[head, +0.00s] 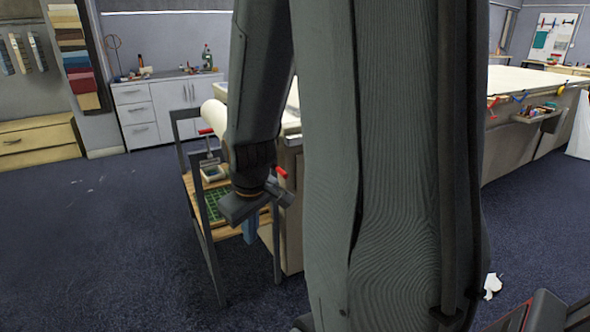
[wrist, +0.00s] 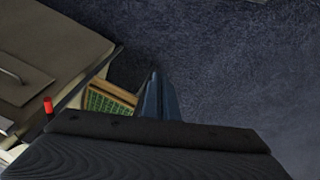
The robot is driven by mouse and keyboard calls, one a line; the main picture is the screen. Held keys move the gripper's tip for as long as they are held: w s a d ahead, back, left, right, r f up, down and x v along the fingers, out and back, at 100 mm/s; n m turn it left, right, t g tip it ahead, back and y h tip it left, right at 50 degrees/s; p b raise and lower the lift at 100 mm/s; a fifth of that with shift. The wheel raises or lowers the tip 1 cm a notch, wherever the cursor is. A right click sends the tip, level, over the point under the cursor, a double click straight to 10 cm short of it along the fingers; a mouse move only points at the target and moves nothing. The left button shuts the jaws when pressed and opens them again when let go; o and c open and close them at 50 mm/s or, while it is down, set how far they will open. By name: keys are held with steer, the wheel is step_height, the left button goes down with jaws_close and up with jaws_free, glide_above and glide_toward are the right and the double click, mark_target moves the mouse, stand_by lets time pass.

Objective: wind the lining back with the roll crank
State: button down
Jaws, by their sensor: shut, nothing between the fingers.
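A pale roll of lining (head: 215,115) lies across the dark stand at the table's end, partly hidden behind my arm. A red grip (head: 280,172), which looks like the roll crank's handle, shows just right of my wrist. A red grip also shows at the left in the wrist view (wrist: 47,105). The crank's arm is mostly hidden. My gripper (head: 250,238) has blue fingers pointing down, below the red grip and apart from it. In the wrist view the fingers (wrist: 158,98) are together and empty, with dark floor beyond them.
The dark stand (head: 205,245) has a wooden shelf with a green mat (head: 214,200) and a red-handled tool (head: 206,132). The long table (head: 540,80) extends right behind my arm. White cabinets (head: 165,105) stand behind.

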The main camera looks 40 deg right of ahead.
steer(key=w+d+f+n+t+h, duration=0.1)
steer(key=w+d+f+n+t, duration=0.25)
steer(key=w+d, duration=0.45)
steer(key=n+t+h, duration=0.6)
steer(key=n+t, duration=0.6)
steer(key=n, duration=0.6)
glide_toward(284, 174)
steer(key=x, duration=0.3)
steer(key=r+x, duration=0.1)
steer(key=x, duration=0.2)
steer(key=p+x, duration=0.1)
steer(key=x, duration=0.3)
steer(key=shift+r, duration=0.15)
steer(key=shift+s+d+r, duration=0.2)
steer(key=shift+d+r, duration=0.2)
steer(key=shift+d, duration=0.1)
